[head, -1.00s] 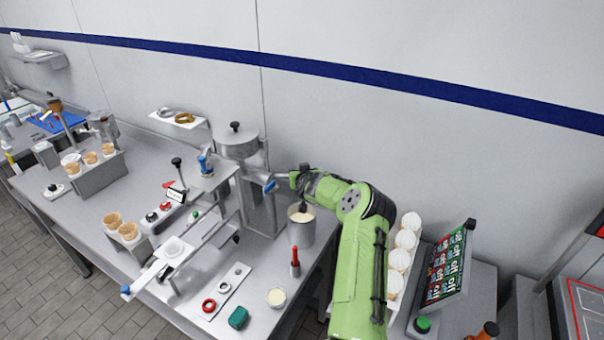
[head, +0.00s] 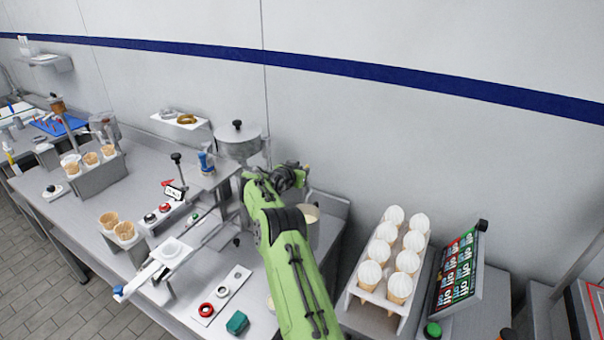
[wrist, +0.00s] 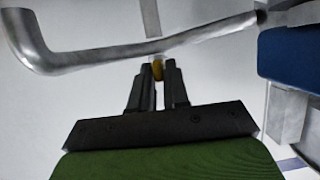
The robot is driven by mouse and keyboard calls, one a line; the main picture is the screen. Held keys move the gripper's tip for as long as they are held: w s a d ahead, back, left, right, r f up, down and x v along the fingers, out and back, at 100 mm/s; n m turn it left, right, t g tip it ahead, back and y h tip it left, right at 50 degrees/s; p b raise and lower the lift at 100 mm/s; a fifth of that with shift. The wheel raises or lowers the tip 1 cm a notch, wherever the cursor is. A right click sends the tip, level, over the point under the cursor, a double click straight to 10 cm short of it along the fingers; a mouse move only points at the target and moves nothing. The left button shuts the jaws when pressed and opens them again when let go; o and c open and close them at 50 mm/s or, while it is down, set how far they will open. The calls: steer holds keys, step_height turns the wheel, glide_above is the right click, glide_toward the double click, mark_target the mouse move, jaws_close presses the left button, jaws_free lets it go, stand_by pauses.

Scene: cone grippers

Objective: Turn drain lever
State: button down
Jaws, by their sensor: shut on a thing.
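A blue part (wrist: 290,50) is at the right, apart from the fingers. In the head view my green arm reaches to the right side of the machine with the round steel hopper (head: 238,143) and hides most of its lower part. No lever is clearly seen there.
A steel pot (head: 311,222) stands partly behind my arm. A rack of white-topped cones (head: 390,255) and a tilted screen (head: 455,270) are to the right.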

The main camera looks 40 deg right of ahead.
stand_by(0.7)
steer(key=c, duration=1.2)
jaws_free()
steer(key=b+v, duration=0.3)
steer(key=v, duration=1.2)
steer(key=shift+w+a+r+b, duration=0.15)
steer(key=shift+a+b, duration=0.2)
steer(key=shift+a, duration=0.1)
steer(key=s+a+r+n+t+y, duration=0.1)
steer(key=s+a+r+n+y, duration=0.2)
steer(key=s+a+r, duration=0.35)
steer(key=s+a+r+n+t+y, duration=0.2)
steer(key=s+a+r+n+y, duration=0.15)
steer(key=a, duration=0.65)
steer(key=s+a+f+n+g+y, duration=0.1)
steer(key=s+a+f+n+y, duration=0.2)
steer(key=s+a, duration=0.4)
steer(key=s+a+f+n+y, duration=0.3)
steer(key=s+a, duration=0.5)
steer(key=s, duration=0.8)
steer(key=shift+f+n+g, duration=0.4)
steer(key=shift+f+n, duration=0.3)
steer(key=shift+n, duration=0.15)
